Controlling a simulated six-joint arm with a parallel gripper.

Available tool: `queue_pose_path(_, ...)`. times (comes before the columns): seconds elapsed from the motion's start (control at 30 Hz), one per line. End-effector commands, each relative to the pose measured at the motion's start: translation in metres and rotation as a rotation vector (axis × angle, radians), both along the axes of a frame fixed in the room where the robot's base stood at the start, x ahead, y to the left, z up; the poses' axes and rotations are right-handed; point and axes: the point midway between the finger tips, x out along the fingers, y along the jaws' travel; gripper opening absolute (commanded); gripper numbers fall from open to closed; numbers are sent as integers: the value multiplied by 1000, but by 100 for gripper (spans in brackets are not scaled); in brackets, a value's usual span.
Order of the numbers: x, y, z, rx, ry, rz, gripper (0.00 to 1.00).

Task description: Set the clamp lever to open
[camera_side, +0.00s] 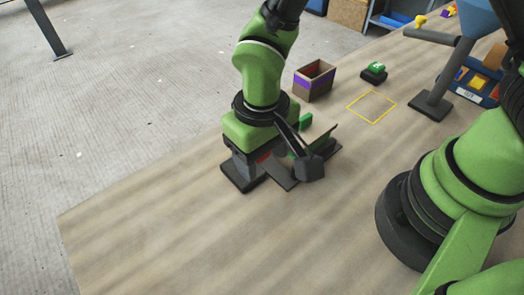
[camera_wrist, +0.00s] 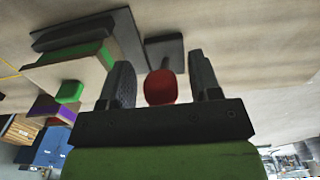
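A red knob (camera_wrist: 160,87), which appears to be the clamp lever's handle, sits between the two fingers of my gripper (camera_wrist: 162,85) in the wrist view. Narrow gaps show on both sides of it, so my gripper is open around it and not visibly touching. A dark grey plate (camera_wrist: 166,48) lies beyond the knob. In the side view my gripper (camera_side: 262,160) is low over the table, with a bit of red (camera_side: 264,156) showing at it. A dark base (camera_side: 238,177) lies beneath. My wrist hides most of the clamp there, and the lever's angle cannot be told.
A fixture with a green strip (camera_wrist: 85,54) stands close beside my gripper. Behind are a green block (camera_side: 305,120), a purple-banded box (camera_side: 315,82), a green-topped device (camera_side: 374,72) and a yellow outlined square (camera_side: 372,106). A grey stand (camera_side: 433,103) is farther right. The front-left table is clear.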

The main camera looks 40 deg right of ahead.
Motion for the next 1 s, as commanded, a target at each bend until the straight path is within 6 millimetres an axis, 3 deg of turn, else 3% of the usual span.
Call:
queue_pose_path(0.27, 2, 1, 12, 4, -6, -1, 57)
queue_pose_path(0.7, 1, 1, 90, 3, -5, 0, 57)
queue_pose_path(1.0, 0, 0, 100, 0, -1, 1, 57)
